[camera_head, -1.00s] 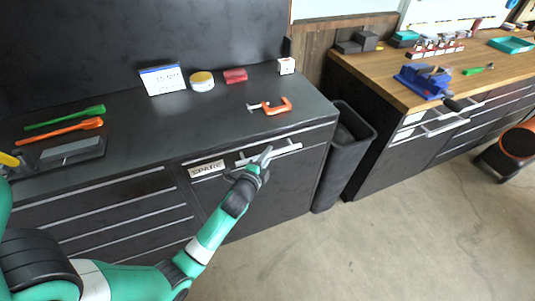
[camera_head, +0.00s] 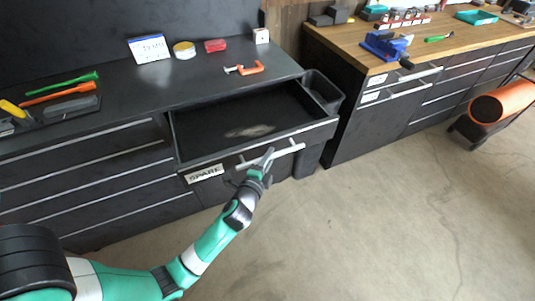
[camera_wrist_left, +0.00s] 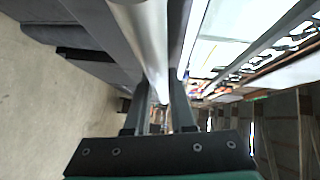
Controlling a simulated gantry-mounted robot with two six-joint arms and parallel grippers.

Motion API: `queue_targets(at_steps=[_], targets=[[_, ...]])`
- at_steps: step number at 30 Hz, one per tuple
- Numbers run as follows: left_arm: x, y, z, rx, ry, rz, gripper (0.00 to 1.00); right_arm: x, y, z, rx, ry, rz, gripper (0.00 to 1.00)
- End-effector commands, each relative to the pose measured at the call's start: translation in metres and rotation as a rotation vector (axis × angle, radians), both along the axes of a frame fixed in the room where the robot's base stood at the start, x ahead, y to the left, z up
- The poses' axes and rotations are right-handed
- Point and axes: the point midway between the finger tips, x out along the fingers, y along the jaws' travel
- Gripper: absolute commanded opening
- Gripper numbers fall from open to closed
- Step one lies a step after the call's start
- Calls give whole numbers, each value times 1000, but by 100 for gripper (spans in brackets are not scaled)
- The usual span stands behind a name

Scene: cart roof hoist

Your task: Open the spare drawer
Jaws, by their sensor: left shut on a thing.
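The spare drawer (camera_head: 325,128) is pulled out from the black cabinet, with a white SPARE label (camera_head: 205,173) on its front. Its inside shows bare, apart from a pale smudge on the bottom. My left gripper (camera_head: 263,160) is shut on the drawer's silver handle (camera_head: 290,149), near the handle's middle. In the left wrist view the handle (camera_wrist_left: 148,40) runs as a bright bar between the two fingers of the gripper (camera_wrist_left: 160,110). My right gripper is not in view.
An orange clamp (camera_head: 250,69), a red box (camera_head: 215,45) and a yellow-topped tin (camera_head: 184,50) stand on the black worktop. A grey bin (camera_head: 325,88) stands right of the drawer. The floor in front (camera_head: 370,220) is clear.

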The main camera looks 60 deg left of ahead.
Motion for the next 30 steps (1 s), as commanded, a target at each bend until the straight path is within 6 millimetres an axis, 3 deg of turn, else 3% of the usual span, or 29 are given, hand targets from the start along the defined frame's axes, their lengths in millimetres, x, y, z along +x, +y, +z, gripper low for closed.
queue_targets(at_steps=[16, 17, 21, 30], targets=[[0, -5, 1, 1, 0, 0, 0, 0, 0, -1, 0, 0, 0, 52], [0, -5, 1, 1, 0, 0, 28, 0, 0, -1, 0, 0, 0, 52], [0, -5, 0, 0, 0, 0, 52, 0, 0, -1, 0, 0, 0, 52], [-1, -6, 0, 0, 1, 0, 52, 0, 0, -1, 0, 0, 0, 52]])
